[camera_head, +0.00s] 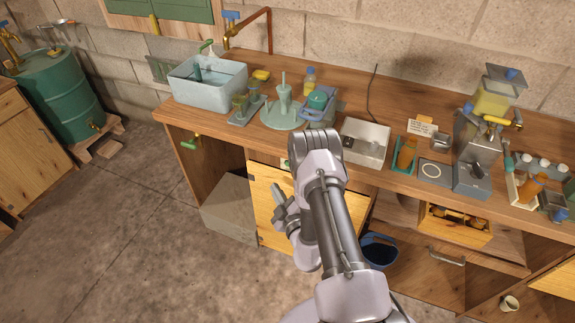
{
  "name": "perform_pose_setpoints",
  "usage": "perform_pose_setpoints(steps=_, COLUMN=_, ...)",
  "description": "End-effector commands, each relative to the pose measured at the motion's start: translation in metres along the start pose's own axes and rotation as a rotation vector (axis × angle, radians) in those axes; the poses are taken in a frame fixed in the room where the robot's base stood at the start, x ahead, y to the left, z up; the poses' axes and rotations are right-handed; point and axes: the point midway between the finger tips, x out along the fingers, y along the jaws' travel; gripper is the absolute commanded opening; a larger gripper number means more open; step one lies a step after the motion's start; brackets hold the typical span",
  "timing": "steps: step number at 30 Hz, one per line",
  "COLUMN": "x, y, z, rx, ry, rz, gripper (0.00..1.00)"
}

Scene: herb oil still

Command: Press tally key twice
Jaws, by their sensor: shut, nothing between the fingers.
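My gripper (280,200) is shut and empty. It hangs in front of the yellow wooden cabinet door, below the counter's front edge and apart from everything on the counter. My arm rises in the middle of the view and hides part of the counter edge. I cannot pick out the tally key for certain. A pale metal box (372,147) stands on the counter just right of my arm's elbow, with a small dark part at its left end. A grey machine with a yellow hopper (490,100) stands further right.
The wooden counter (390,82) holds a pale basin (207,84), a green stand (283,112), a blue carrier (319,107), an orange bottle (407,152) and a small card (422,128). A dark blue bucket (379,251) stands below.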

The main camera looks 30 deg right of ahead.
Motion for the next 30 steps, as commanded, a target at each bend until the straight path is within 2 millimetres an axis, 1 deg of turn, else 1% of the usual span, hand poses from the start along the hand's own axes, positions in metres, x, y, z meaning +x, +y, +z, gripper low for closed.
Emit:
perform_pose_setpoints(steps=9, x=0.033, y=0.024, z=0.025, rx=-0.002, ry=0.0, rz=0.003, gripper=0.0)
perform_pose_setpoints(steps=15, x=0.048, y=0.035, z=0.036, rx=-0.002, ry=0.0, rz=0.001, gripper=0.0)
perform_pose_setpoints(steps=21, x=0.054, y=0.039, z=0.039, rx=-0.001, ry=-0.001, rz=0.0, gripper=0.0)
perform_pose_setpoints(steps=30, x=0.054, y=0.039, z=0.039, rx=-0.001, ry=-0.001, rz=-0.001, gripper=0.0)
